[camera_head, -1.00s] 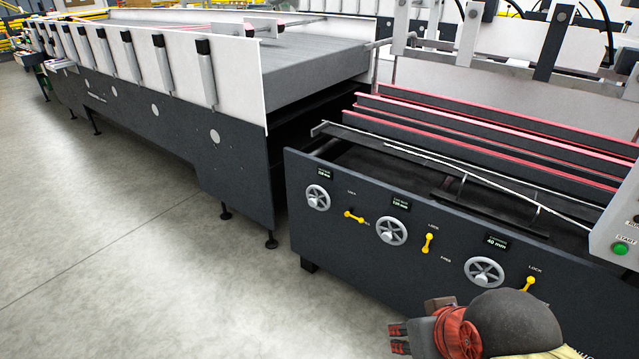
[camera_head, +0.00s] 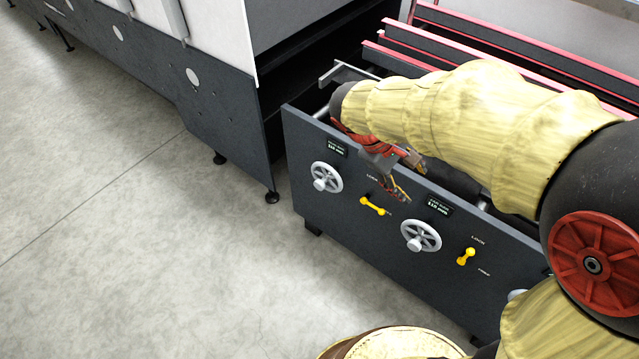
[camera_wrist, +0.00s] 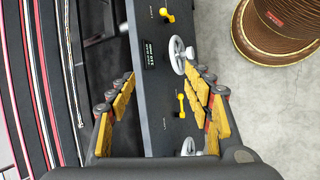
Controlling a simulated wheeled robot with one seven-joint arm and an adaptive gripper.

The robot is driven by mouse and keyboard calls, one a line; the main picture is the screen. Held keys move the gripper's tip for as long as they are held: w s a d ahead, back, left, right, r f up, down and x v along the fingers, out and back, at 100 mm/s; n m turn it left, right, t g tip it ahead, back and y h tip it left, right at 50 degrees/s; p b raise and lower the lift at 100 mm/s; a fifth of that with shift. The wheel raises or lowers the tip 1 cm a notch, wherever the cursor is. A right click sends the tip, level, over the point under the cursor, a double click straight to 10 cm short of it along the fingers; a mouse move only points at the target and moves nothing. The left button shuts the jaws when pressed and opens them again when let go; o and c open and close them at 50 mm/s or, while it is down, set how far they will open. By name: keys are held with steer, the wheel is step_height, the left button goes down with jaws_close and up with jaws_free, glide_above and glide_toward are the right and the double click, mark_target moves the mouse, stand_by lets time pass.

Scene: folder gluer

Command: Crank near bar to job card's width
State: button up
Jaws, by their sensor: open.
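On the dark front panel (camera_head: 340,222), a left handwheel (camera_head: 326,177) and a middle handwheel (camera_head: 421,236) each sit below a small display, whose small print I cannot read surely. The left yellow lever (camera_head: 373,206) lies nearly level; the right yellow lever (camera_head: 466,257) stands nearly upright by LOCK. My gripper (camera_head: 408,178) is open and empty, above the panel near the left lever. In the wrist view its fingers spread either side of the panel, with the middle handwheel (camera_wrist: 179,55) by the right finger. Red-edged bars (camera_head: 450,45) run behind my arm. I cannot make out a job card.
A third handwheel (camera_head: 516,296) is mostly hidden by my arm. A larger white and dark machine section (camera_head: 225,100) stands to the left, across a narrow gap. The concrete floor (camera_head: 120,240) in front is clear.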

steer(key=w+a+f+n+t+h, duration=0.1)
steer(key=w+a+f+n+h, duration=0.35)
steer(key=w+f, duration=0.4)
steer(key=n+t+p, duration=0.3)
steer(key=n+t, duration=0.9)
steer(key=n, duration=0.4)
glide_toward(318, 187)
steer(key=x, duration=0.4)
steer(key=shift+m, duration=0.25)
steer(key=b+x, duration=0.1)
steer(key=x, duration=0.6)
steer(key=shift+a+f+b, duration=0.1)
steer(key=shift+f+b, duration=0.1)
steer(key=shift+b, duration=0.2)
steer(key=shift+c, duration=1.4)
jaws_close()
